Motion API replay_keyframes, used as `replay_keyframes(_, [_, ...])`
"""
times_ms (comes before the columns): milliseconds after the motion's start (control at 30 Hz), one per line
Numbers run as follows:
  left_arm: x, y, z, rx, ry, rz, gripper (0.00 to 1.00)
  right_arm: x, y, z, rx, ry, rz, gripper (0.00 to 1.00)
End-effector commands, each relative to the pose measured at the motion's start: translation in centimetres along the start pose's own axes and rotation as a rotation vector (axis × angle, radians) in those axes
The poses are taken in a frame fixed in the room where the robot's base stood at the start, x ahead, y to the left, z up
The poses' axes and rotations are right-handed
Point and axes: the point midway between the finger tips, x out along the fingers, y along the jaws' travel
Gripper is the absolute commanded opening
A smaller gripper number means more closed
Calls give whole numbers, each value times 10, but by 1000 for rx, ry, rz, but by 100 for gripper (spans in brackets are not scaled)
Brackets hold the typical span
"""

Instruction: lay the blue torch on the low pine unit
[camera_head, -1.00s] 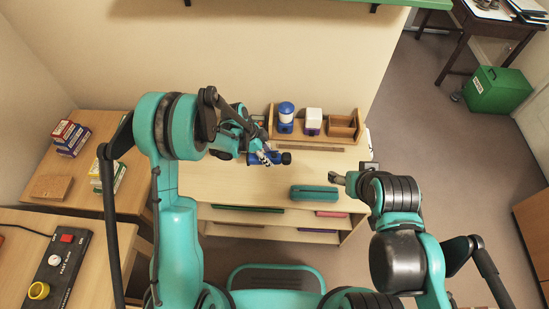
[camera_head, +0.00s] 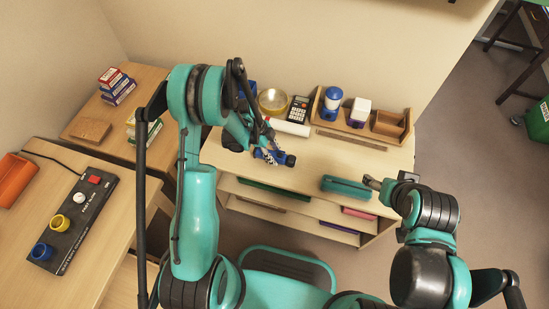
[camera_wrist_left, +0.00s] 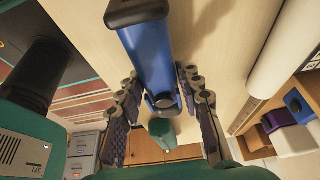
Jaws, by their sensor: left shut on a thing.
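The blue torch (camera_wrist_left: 148,50) with black ends lies lengthwise between the fingers of my left gripper (camera_wrist_left: 160,108) in the left wrist view. In the head view my left gripper (camera_head: 268,155) is shut on the torch (camera_head: 290,159), over the pale wooden top of the shelved pine unit (camera_head: 310,157). The arm hides part of the torch, and I cannot tell how far it is above the top. My right gripper (camera_head: 373,183) is beside the teal case at the unit's right front; its fingers are too small to read.
On the unit stand a teal case (camera_head: 345,187), a calculator (camera_head: 298,109), a yellow-rimmed bowl (camera_head: 272,101), a white roll (camera_head: 290,127) and a wooden organiser (camera_head: 363,123). A desk with a switch panel (camera_head: 72,225) is nearer.

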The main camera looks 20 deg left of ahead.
Motion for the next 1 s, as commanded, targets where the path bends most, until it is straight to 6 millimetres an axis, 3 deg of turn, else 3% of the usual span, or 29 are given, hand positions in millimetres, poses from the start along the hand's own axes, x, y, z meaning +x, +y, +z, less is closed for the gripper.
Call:
replay_keyframes(33, [11,0,4,0,0,0,0,6,0,5,0,0,0,70])
replay_keyframes(100, [15,0,6,0,0,0,0,8,0,6,0,0,0,70])
replay_keyframes(467, [17,0,7,0,0,0,0,10,0,7,0,0,0,70])
replay_keyframes(500, [16,0,6,0,0,0,43,9,0,7,0,0,0,70])
replay_keyframes(567, [16,0,6,0,0,0,56,9,0,6,0,0,0,70])
replay_keyframes(867, [15,0,6,0,0,0,56,8,0,6,0,0,0,70])
replay_keyframes(1000, [4,0,4,-1,0,-1,56,2,0,1,0,0,0,70])
